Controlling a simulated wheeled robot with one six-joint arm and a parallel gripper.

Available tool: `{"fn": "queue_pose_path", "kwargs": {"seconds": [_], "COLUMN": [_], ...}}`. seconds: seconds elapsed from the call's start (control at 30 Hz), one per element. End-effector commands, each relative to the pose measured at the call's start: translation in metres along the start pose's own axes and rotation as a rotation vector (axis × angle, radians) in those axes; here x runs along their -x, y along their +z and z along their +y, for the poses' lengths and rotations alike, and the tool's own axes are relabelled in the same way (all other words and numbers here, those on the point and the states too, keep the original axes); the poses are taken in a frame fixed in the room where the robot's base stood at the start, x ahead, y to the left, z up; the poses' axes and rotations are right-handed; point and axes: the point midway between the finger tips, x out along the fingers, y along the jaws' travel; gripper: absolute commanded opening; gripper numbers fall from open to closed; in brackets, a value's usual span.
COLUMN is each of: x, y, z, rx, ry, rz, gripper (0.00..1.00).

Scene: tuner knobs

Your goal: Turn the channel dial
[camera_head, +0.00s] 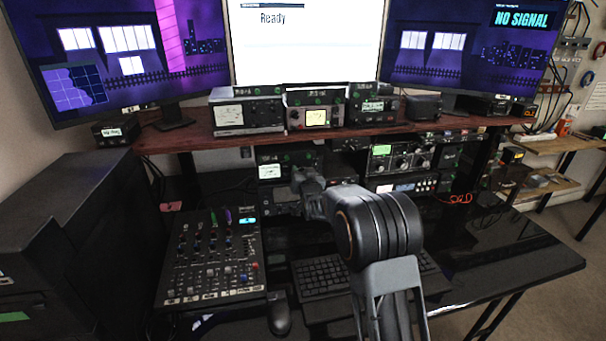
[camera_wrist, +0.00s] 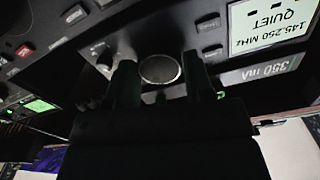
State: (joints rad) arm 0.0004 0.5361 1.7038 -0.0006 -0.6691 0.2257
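A round dark knob (camera_wrist: 160,69) with a lighter rim sits on a dark radio panel in the wrist view. My gripper (camera_wrist: 160,80) has its two dark fingers apart, one on each side of the knob in the picture. I cannot tell whether the fingers touch it. A lit display (camera_wrist: 272,28) beside the knob reads "145.250 MHz QUIET", upside down. In the head view my gripper is by the radio (camera_head: 272,171) under the shelf. My arm hides its fingertips and the knob there.
A mixer (camera_head: 212,262) lies left on the desk, with a mouse (camera_head: 279,318) and keyboard (camera_head: 320,276) beside it. A wooden shelf (camera_head: 190,139) with several devices runs above my gripper. More radios (camera_head: 400,157) stand to the right.

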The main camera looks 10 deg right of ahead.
Motion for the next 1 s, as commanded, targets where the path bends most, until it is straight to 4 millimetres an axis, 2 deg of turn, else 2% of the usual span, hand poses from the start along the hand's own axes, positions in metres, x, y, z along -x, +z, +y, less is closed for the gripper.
{"fn": "queue_pose_path", "kwargs": {"seconds": [0.03,0.27,0.57,1.0], "x": [0.0001,0.0001,0.0001,0.0001], "y": [-0.0001,-0.0001,0.0025,0.0044], "z": [0.0,0.0,0.0007,0.0019], "rx": [0.0,0.0,-0.051,-0.378], "ry": [0.0,0.0,0.0,-0.001], "rz": [0.0,0.0,0.001,0.002], "gripper": [0.43,0.21,0.2,0.2]}}
